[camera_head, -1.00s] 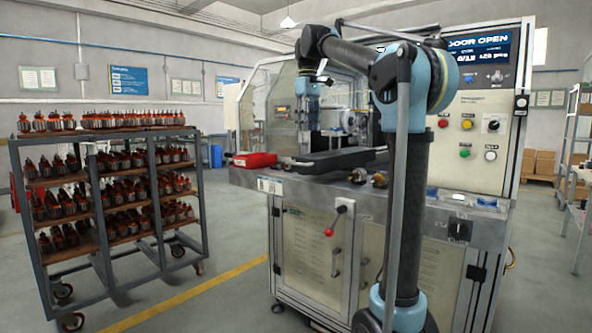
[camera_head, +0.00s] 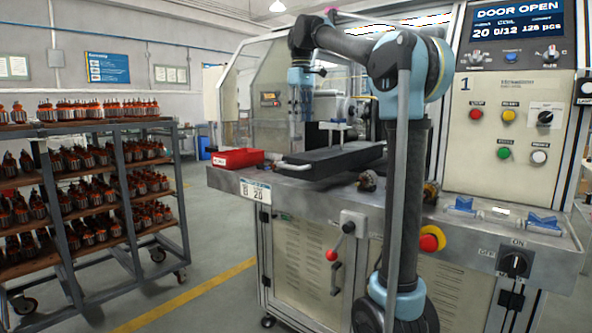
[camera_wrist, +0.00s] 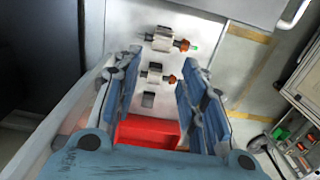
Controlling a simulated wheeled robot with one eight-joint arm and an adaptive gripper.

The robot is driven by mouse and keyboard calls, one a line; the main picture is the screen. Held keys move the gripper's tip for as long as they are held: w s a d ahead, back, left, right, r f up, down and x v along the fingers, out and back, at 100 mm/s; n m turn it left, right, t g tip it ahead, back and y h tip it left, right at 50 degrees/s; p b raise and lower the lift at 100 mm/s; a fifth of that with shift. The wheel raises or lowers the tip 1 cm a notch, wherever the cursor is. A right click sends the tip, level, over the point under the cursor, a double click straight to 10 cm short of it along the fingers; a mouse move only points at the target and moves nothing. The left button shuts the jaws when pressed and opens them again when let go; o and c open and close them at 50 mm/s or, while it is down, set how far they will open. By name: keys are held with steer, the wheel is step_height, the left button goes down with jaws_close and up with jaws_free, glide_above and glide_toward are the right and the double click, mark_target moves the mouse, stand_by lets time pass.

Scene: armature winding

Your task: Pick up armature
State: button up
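Two armatures with pale bodies and orange-brown ends show in the wrist view, an upper one (camera_wrist: 163,40) and a lower one (camera_wrist: 155,76), lying on a light surface. My gripper (camera_wrist: 156,62) has its blue fingers spread wide on either side of the lower armature, with a visible gap to it. I cannot tell the height above it. In the head view my gripper (camera_head: 302,105) hangs at the machine front, small and partly unclear. A copper-coloured part (camera_head: 369,181) lies on the machine ledge, and another (camera_head: 431,191) is partly hidden by my arm. Many armatures (camera_head: 65,160) stand on the rack at left.
A red bin (camera_head: 237,158) sits on the ledge, also seen in the wrist view (camera_wrist: 148,130). A dark tray (camera_head: 335,160) with pale handles lies beside it. Blue V-shaped supports (camera_head: 463,204) stand at right. The machine display (camera_head: 515,22) reads DOOR OPEN. Floor before the rack is clear.

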steer(key=f, duration=1)
steer(key=a+f, duration=0.1)
steer(key=f, duration=0.4)
steer(key=shift+f, duration=0.15)
steer(key=shift+c, duration=0.3)
jaws_close()
